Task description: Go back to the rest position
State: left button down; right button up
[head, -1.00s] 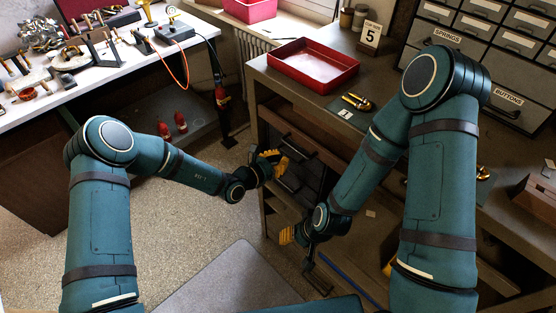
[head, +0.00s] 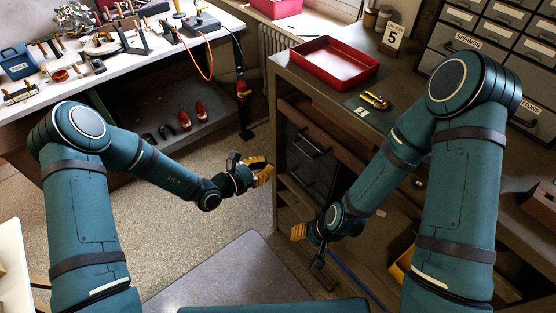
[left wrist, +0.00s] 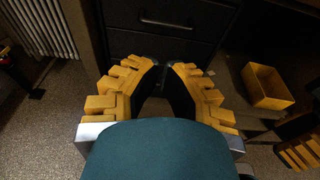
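My left gripper (head: 262,171) hangs in the air at mid picture, in front of the drawers of the brown bench. In the left wrist view its yellow-padded fingers (left wrist: 165,72) stand apart with nothing between them, so it is open. My right gripper (head: 299,232) is low in front of the bench, close below the left one, pointing left. Its yellow pads also show at the right edge of the left wrist view (left wrist: 300,152); I cannot tell whether it is open. I see nothing held in it. Both arms are bent at the elbow.
The brown bench (head: 290,75) carries a red tray (head: 323,62), brass parts (head: 376,101) and a number 5 sign (head: 393,36). A white workbench (head: 120,85) with tools stands at the back left. A yellow bin (left wrist: 267,87) sits beneath the brown bench. Open floor lies between.

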pick_arm(q)
jog(key=shift+v, duration=0.8)
jog(key=shift+s, duration=0.1)
jog(key=s+f+m+g+y, duration=0.1)
jog(key=s+f+m+g, duration=0.15)
jog(key=s, duration=0.25)
jog(key=s+f+m+g+y+b, duration=0.1)
jog(key=s+f+m+g, duration=0.1)
jog(key=s+m+g, duration=0.3)
jog(key=s+f+m+g, duration=0.2)
jog(key=s+m+g, duration=0.1)
jog(key=s, duration=0.3)
jog(key=s+a+f+m+t+y+b, duration=0.1)
jog(key=s+a+f+m+t+y, duration=0.1)
jog(key=a+m+y, duration=0.5)
jog(key=shift+s+a+f+m+t, duration=0.55)
jog(key=shift+f+m, duration=0.5)
jog(key=shift+m, duration=1.8)
jog(key=shift+w, duration=0.15)
